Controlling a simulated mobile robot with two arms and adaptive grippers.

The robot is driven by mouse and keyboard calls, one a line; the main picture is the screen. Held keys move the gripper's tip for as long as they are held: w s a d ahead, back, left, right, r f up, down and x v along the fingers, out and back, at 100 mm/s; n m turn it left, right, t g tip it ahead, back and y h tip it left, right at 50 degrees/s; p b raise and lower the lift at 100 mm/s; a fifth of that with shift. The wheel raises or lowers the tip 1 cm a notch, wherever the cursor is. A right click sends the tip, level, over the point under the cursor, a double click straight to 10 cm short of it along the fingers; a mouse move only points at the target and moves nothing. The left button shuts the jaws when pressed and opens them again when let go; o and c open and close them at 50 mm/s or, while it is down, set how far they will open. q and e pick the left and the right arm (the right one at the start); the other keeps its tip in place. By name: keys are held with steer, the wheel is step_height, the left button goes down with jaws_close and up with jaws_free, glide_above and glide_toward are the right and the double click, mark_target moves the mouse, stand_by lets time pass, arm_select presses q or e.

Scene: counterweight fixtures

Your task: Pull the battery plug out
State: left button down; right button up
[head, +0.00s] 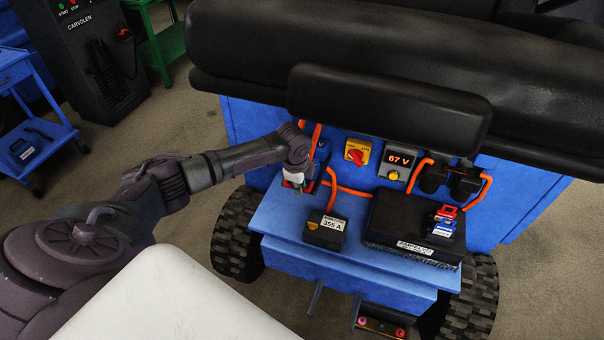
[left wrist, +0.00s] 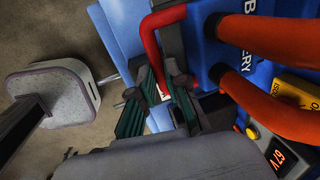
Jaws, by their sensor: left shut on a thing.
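The battery plug shows in the left wrist view as a blue body (left wrist: 222,50) with the word BATTERY and a red loop handle (left wrist: 150,42). Thick orange cables run close beside it. My left gripper (left wrist: 155,100) has its green-padded fingers closed about the red handle. In the head view the left gripper (head: 297,181) is at the left end of the blue ledge, with a bit of red at its tips. My wrist hides most of the plug there, and I cannot tell how deep it sits in its socket. My right gripper is not in view.
The blue ledge (head: 283,222) carries a black box marked 355 A (head: 325,230) and a larger black box (head: 395,225) with red and blue connectors on top. A red-yellow switch (head: 357,152) and 67 V display (head: 400,160) are behind. A black seat overhangs.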

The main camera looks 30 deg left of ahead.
arm_select(q)
steer(key=c, duration=1.2)
jaws_free()
steer(key=r, duration=0.4)
steer(key=s+r, duration=0.1)
steer(key=r, duration=0.3)
steer(key=s+r, duration=0.1)
steer(key=r, duration=0.2)
steer(key=shift+s+d+r, duration=0.1)
steer(key=shift+d+r, duration=0.15)
steer(key=shift+r, duration=0.15)
